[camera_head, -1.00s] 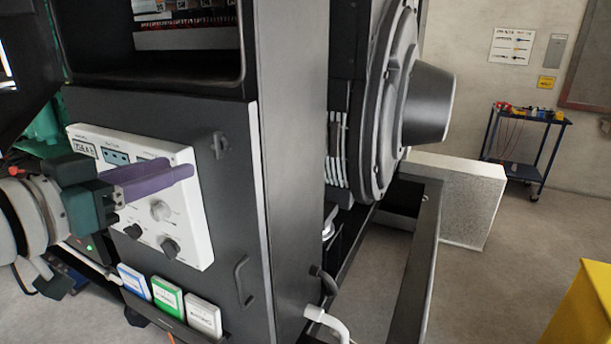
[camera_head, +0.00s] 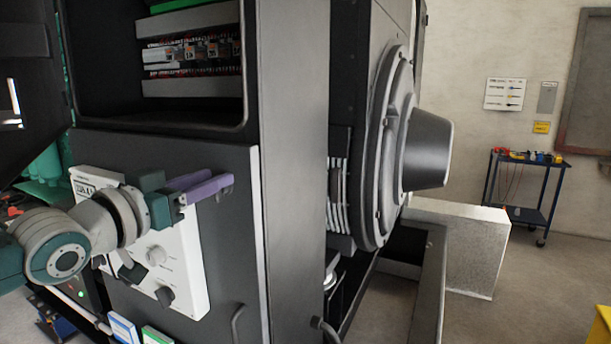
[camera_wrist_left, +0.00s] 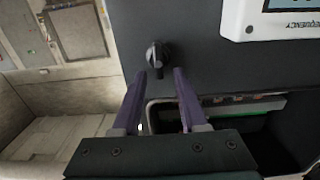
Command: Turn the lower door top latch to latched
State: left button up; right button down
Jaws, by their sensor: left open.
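The lower door (camera_head: 225,255) is a dark grey panel on the cabinet, below an open bay, and looks closed. Its top latch (camera_wrist_left: 156,57) is a small dark turn handle in the left wrist view, near the door's upper edge. My left gripper (camera_head: 216,184) has purple fingers and hides most of the latch in the head view. In the left wrist view its fingers (camera_wrist_left: 159,74) are open, with the latch just beyond and between the tips. I see no contact. My right gripper is not in view.
A white control panel (camera_head: 185,260) with knobs stands out from the door, close below my left gripper. The open bay (camera_head: 195,95) with wiring lies above. A door handle (camera_head: 237,325) sits lower down. A tool cart (camera_head: 525,185) stands far right.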

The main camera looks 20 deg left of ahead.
pick_arm(q)
jog(key=shift+w, duration=0.2)
jog(key=shift+c, duration=0.4)
grip_shut()
jog(key=shift+f, duration=0.1)
